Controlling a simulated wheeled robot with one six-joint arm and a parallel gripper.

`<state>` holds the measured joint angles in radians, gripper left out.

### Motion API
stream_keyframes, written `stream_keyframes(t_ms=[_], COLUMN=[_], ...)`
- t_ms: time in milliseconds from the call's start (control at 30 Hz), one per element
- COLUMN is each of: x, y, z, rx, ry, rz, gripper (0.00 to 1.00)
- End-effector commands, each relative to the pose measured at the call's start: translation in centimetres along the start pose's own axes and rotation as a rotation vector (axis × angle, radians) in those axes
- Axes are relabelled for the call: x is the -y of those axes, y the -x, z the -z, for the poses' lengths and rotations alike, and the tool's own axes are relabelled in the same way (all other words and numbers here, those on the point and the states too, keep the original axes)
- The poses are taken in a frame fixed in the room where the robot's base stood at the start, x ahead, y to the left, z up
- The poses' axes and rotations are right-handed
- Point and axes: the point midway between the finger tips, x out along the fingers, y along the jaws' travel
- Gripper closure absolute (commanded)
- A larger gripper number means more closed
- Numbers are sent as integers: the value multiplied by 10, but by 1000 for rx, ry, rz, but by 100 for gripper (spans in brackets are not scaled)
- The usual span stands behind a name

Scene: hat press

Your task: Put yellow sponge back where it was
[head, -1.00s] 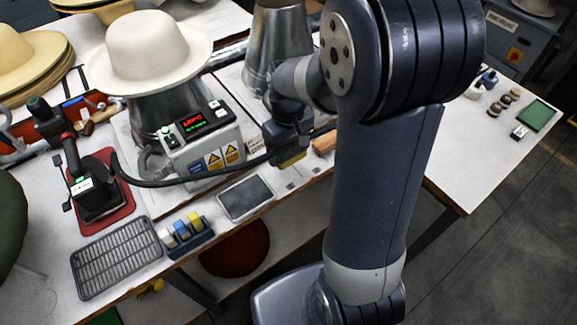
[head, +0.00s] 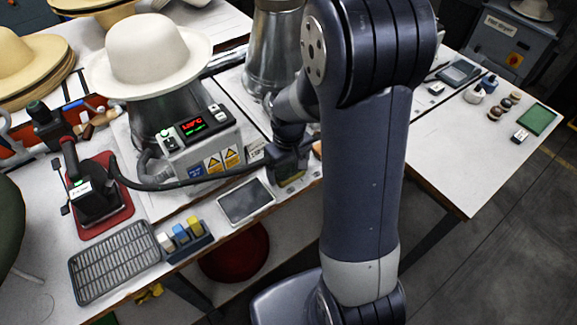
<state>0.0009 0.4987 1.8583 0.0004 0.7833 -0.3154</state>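My gripper (head: 288,168) is above the front edge of the left bench, right of a small dark tray. The shallow tray (head: 246,201), with a pale rim and grey inside, looks empty. A dark blue rack (head: 190,247) left of the tray holds white, blue and yellow (head: 194,224) blocks.
A control box (head: 205,145) and a cream hat on a metal form (head: 146,60) stand behind. A cable (head: 190,184) runs from the iron (head: 97,195) to near my gripper. A grey grid rack (head: 115,262) lies front left. The right bench (head: 450,165) has free room.

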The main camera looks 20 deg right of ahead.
Motion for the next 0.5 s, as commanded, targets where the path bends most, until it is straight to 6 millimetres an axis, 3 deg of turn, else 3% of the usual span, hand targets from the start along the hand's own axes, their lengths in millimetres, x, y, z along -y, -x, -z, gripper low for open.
stream_keyframes(t_ms=[133,500], x=[0,0], y=[0,10], z=[0,1], rx=[0,-2], ry=[0,0], rz=[0,-1], gripper=[2,2])
